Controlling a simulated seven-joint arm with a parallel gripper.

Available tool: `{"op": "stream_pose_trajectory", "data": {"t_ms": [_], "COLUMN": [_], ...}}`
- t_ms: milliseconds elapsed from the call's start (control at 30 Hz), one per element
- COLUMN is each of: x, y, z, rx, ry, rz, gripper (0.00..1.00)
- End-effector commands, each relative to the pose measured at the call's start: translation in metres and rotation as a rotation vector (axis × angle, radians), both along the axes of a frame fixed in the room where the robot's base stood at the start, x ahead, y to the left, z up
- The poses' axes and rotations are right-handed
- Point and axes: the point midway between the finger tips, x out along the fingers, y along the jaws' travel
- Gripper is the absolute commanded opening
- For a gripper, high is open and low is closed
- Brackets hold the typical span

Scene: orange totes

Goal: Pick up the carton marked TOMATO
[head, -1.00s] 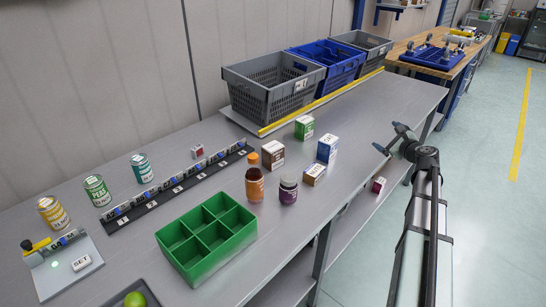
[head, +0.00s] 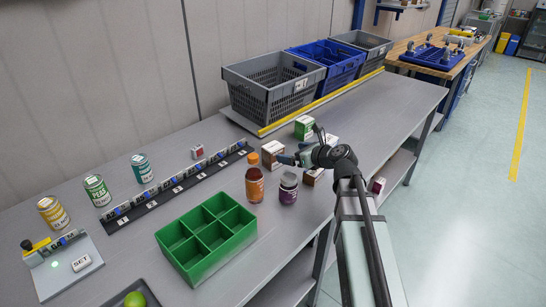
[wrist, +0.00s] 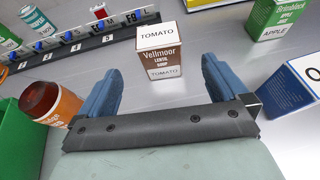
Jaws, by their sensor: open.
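The carton marked TOMATO (wrist: 159,53) stands upright, brown and white, with TOMATO on its top and "Vellmoor lentil soup" on its front. In the head view it is the brown-and-white carton (head: 271,151) behind the orange bottle. My gripper (head: 301,146) is open and empty, just to the right of the carton in the head view. In the wrist view, the blue fingers of my gripper (wrist: 162,75) point toward the carton, one to each side of its lower part. The carton appears ahead of the fingers; I cannot tell if they touch it.
An orange bottle (head: 254,186) and a purple jar (head: 288,190) stand close in front. A green APPLE carton (wrist: 276,18) is behind right, a blue-and-white carton (wrist: 296,84) at right. A green divided tray (head: 207,238) lies front left.

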Motion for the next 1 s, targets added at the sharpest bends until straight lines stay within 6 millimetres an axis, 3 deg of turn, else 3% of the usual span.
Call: {"op": "stream_pose_trajectory", "data": {"t_ms": [400,767,1000], "x": [0.049,0.060,0.078], "y": [0.039,0.050,0.067], "z": [-0.026,-0.033,-0.046], "rx": [0.000,-0.001,0.000], "ry": [0.001,-0.001,0.000], "rz": [0.001,0.000,0.000], "gripper": [1.00,1.00,1.00]}}
